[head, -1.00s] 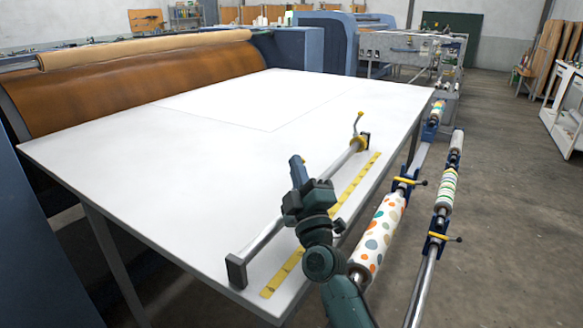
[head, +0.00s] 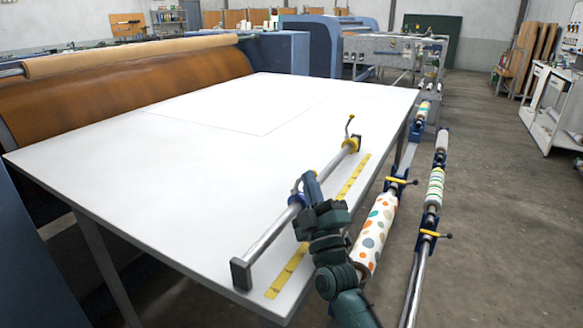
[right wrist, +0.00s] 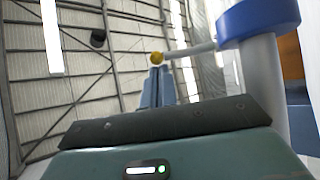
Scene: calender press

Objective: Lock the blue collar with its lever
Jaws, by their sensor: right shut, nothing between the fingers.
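The blue collar (head: 296,198) sits on a metal bar along the right part of the white table, partly hidden behind my right gripper. In the right wrist view the blue collar (right wrist: 258,20) is at upper right, around the pale bar. Its thin lever (right wrist: 190,51) runs left from it and ends in a yellow knob (right wrist: 157,58). My right gripper (head: 308,180) is shut and empty beside the collar. In the wrist view its blue fingers (right wrist: 157,85) are together, just below the knob; I cannot tell whether they touch it. My left gripper is not in view.
A yellow collar (head: 351,145) with an upright lever sits at the bar's far end. A yellow strip (head: 290,270) lies on the table (head: 200,180) beside the bar. Patterned rolls (head: 374,232) on racks stand right of the table. Most of the tabletop is clear.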

